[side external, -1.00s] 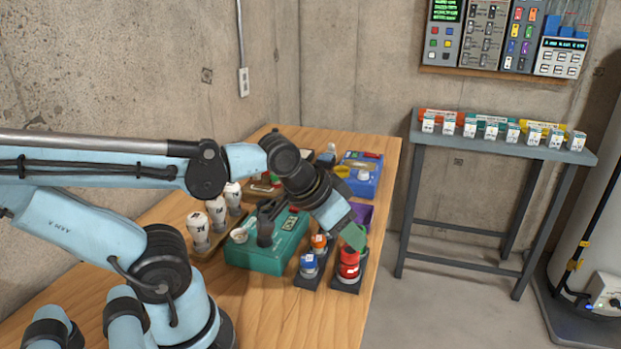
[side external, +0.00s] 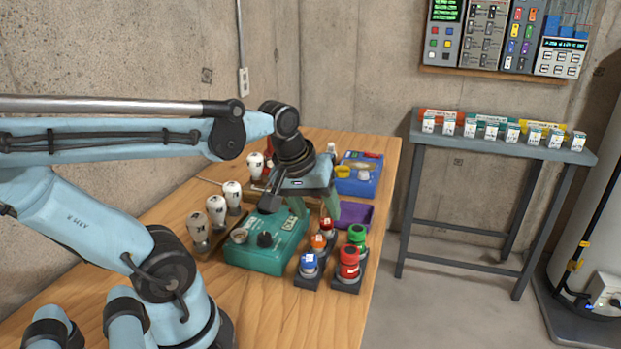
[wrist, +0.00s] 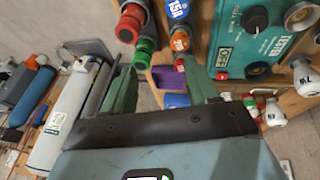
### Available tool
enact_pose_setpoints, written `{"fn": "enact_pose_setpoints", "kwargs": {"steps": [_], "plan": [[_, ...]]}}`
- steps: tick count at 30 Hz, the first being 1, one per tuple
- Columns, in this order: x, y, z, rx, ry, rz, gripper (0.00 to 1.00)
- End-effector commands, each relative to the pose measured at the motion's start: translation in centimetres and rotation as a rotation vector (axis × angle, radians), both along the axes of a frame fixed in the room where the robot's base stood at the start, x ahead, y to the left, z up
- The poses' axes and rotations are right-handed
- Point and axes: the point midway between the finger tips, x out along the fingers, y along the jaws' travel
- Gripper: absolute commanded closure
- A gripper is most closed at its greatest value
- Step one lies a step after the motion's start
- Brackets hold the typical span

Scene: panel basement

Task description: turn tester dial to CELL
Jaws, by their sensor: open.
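The tester is a teal box (side external: 268,252) on the wooden bench, with a black dial (side external: 264,240) on its top. In the wrist view the tester (wrist: 284,45) is at the upper right, its "TESTER" lettering turned, with a black knob (wrist: 256,18) on its face. My gripper (side external: 315,207) is open and empty, pointing down just behind and right of the tester, apart from the dial. Its two green fingers also show spread in the wrist view (wrist: 160,88).
Red (side external: 348,262), green (side external: 357,237) and blue (side external: 309,265) capped parts stand close right of the tester. White bulbs (side external: 216,208) stand left. A purple tray (side external: 357,214) and blue box (side external: 358,178) lie behind. The bench front is clear.

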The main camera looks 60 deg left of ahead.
Motion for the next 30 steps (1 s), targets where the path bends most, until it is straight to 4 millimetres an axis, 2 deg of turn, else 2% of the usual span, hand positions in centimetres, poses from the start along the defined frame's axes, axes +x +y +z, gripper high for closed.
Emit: {"fn": "enact_pose_setpoints", "kwargs": {"steps": [1, 6, 9, 12, 15, 20, 30], "plan": [[-0.6, 1.7, 0.4, -0.052, 0.034, 0.170, 0.41], [-3.4, 5.9, 1.4, -0.211, 0.139, 0.726, 0.41], [-5.0, 7.6, 2.0, -0.276, 0.187, 1.001, 0.41], [-6.3, 8.7, 2.4, -0.317, 0.219, 1.205, 0.41], [-7.0, 9.3, 2.7, -0.339, 0.238, 1.325, 0.41], [-7.3, 9.5, 2.4, -0.348, 0.246, 1.380, 0.41], [-7.2, 9.5, -1.5, -0.347, 0.245, 1.375, 0.41]]}}
